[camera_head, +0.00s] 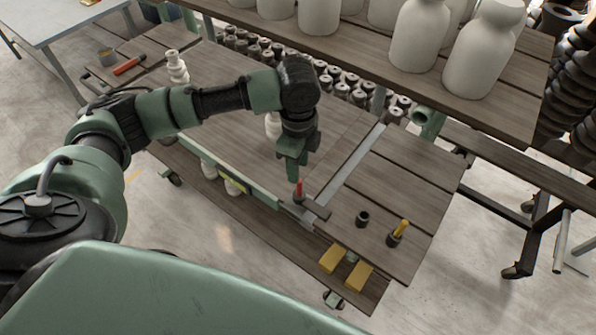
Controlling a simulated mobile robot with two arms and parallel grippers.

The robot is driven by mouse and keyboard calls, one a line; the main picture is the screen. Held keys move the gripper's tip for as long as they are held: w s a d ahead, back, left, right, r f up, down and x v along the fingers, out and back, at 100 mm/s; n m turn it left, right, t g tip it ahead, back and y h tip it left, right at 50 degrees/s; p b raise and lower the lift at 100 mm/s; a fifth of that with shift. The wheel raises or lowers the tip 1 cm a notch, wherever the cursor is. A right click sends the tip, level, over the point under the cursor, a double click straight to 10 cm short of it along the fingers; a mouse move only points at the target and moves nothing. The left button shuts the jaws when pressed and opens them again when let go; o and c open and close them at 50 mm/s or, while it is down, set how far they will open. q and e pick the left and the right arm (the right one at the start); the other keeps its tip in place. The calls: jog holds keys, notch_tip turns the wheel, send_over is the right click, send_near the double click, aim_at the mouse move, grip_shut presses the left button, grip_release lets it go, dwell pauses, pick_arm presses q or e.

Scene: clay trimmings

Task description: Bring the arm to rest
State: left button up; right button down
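My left arm reaches in from the left over the wooden cart. Its green and black gripper (297,176) points down near the cart's front edge. Directly below the fingertips is a small upright red thing (299,187), apparently in or on a dark piece. I cannot tell whether the fingers touch it, or whether they are open or shut. My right gripper is not in view.
On the cart's wooden top (400,185) stand an empty-looking dark cup (362,219) and a dark cup (395,239) with a yellow piece. Yellow blocks (332,258) lie on the lower shelf. A shelf (400,75) with large pale vessels (484,50) stands behind.

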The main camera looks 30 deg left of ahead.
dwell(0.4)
pick_arm(q)
jog(key=s+d+f+n+t+h, duration=0.1)
jog(key=s+d+f+n+h, duration=0.15)
jog(key=s+d, duration=0.35)
jog(key=s+d+f+n+t+h, duration=0.1)
jog(key=s+d+f+n+t, duration=0.2)
jog(key=d, duration=0.5)
jog(key=s+a+f+n+y, duration=0.3)
jog(key=s+a+n, duration=0.7)
jog(key=s+a, duration=0.15)
notch_tip(320, 180, down, 27)
jog(key=g+b, duration=0.2)
jog(key=b, duration=0.2)
jog(key=s+a+f+b, duration=0.1)
jog(key=s+f, duration=0.7)
jog(key=f, duration=0.3)
jog(key=s+a+f+g+b, duration=0.1)
jog(key=s+a+f+b, duration=0.1)
jog(key=s+f, duration=0.7)
notch_tip(320, 180, down, 3)
jog(key=shift+s+r+m, duration=0.1)
jog(key=shift+s+m, duration=0.1)
jog(key=shift+m, duration=0.25)
jog(key=shift+y, duration=0.25)
